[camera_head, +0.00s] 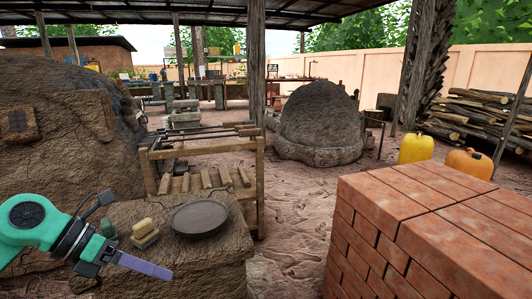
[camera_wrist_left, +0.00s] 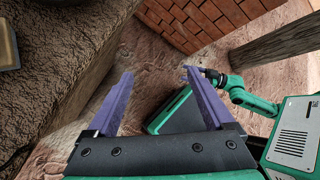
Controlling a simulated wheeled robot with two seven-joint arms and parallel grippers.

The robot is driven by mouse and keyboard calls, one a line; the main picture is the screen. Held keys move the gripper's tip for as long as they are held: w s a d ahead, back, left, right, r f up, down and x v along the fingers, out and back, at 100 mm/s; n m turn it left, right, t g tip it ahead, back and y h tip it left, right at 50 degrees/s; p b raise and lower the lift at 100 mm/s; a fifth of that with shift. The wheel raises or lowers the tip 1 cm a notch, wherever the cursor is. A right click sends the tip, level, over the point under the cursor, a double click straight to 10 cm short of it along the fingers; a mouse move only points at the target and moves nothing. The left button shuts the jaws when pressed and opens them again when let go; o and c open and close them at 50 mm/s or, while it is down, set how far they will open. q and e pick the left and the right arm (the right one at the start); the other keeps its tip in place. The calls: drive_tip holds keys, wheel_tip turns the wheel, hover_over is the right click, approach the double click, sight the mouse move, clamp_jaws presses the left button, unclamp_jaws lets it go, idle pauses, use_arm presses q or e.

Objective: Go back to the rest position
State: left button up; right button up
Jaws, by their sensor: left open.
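My left gripper (camera_head: 168,273) is at the lower left of the head view, in front of the mud-block stand (camera_head: 215,262). In the left wrist view the left gripper (camera_wrist_left: 158,74) has its two purple fingers spread wide, with nothing between them. My green right arm (camera_wrist_left: 255,102) shows at the right of the wrist view, beyond the left fingers. Its far end is small and partly hidden by a left finger, so the state of its jaws cannot be told.
A dark round plate (camera_head: 199,217) and a yellowish block (camera_head: 144,228) rest on the stand. A brick stack (camera_head: 405,220) stands at right, with yellow (camera_head: 415,148) and orange (camera_head: 469,162) jugs behind. A domed kiln (camera_head: 320,125) stands behind open floor (camera_head: 290,215).

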use_arm(q)
drive_tip(key=w+d+f+n+t+h, duration=0.1)
drive_tip(key=d+f+n+t+h, duration=0.3)
drive_tip(key=d+n+h, duration=0.7)
wheel_tip(320, 180, down, 17)
drive_tip(key=s+n+t+y, duration=0.2)
drive_tip(key=n+t+y, duration=0.7)
drive_tip(key=n, duration=1.2)
drive_tip(key=s+d+f+n+g+y, duration=0.4)
drive_tip(key=s+d+f+n+g, duration=0.1)
drive_tip(key=s+f+n, duration=0.3)
drive_tip(key=s+a+r+g+y+p, duration=0.1)
drive_tip(key=s+a+g+y+p, duration=0.2)
drive_tip(key=s+a+p, duration=0.6)
drive_tip(key=s+a+m+g+y+p, duration=0.1)
drive_tip(key=s+a+g+y+p, duration=0.2)
drive_tip(key=p, duration=2.4)
drive_tip(key=shift+s+a+r+g+y+p, duration=0.35)
drive_tip(key=shift+s+a+g, duration=1.85)
drive_tip(key=shift+s+a, duration=2.25)
use_arm(e)
drive_tip(key=s+d+r+g+h, duration=0.1)
drive_tip(key=s+d+g+h, duration=0.2)
drive_tip(key=s+d, duration=0.7)
drive_tip(key=s+d+r+g+h, duration=0.2)
drive_tip(key=s+d+g, duration=0.4)
drive_tip(key=s+d, duration=0.3)
drive_tip(key=shift+s+d+r+g+h, duration=0.35)
drive_tip(key=shift+s+h, duration=0.55)
drive_tip(key=shift+s, duration=0.45)
